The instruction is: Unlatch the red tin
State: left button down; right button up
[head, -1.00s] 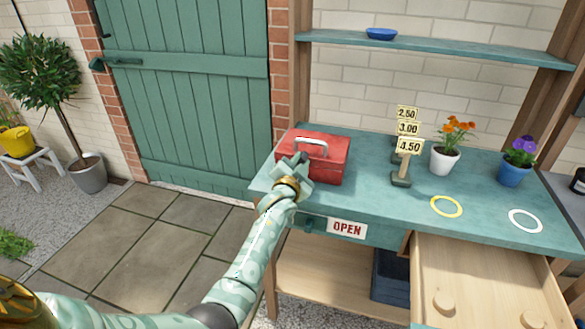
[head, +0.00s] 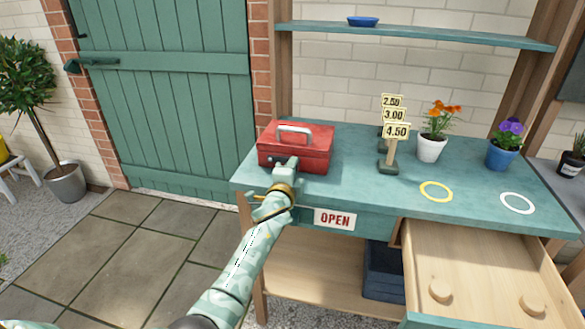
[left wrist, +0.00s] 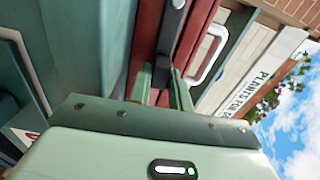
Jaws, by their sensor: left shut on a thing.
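The red tin (head: 312,152) with a pale grey handle (head: 294,130) stands upright on the left end of the teal bench, its lid down. My left gripper (head: 284,170) is at the middle of the tin's front face. In the left wrist view the tin's red face (left wrist: 146,45) is close, and my gripper's green fingers (left wrist: 161,88) are shut on the dark latch (left wrist: 163,68). The fingers partly hide the latch, and I cannot tell whether it is fastened. My right gripper is not in view.
A price sign (head: 392,132), orange flowers in a white pot (head: 431,148) and purple flowers in a blue pot (head: 503,158) stand right of the tin. A yellow ring (head: 436,191) and a white ring (head: 517,203) mark the bench. An open drawer (head: 480,270) juts out at the front right.

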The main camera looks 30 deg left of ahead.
pick_arm(q)
jog(key=shift+f+m, duration=0.3)
jog(key=shift+m, duration=0.1)
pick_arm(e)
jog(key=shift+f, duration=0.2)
pick_arm(q)
jog(key=c, duration=1.3)
grip_release()
jog(key=shift+s, duration=0.15)
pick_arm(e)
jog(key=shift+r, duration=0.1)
pick_arm(q)
jog(key=shift+s+d, duration=0.15)
jog(key=shift+s, duration=0.2)
jog(key=p+v, duration=0.4)
jog(key=v, duration=1.1)
jog(key=shift+s+d+r, duration=0.1)
jog(key=shift+s, duration=0.05)
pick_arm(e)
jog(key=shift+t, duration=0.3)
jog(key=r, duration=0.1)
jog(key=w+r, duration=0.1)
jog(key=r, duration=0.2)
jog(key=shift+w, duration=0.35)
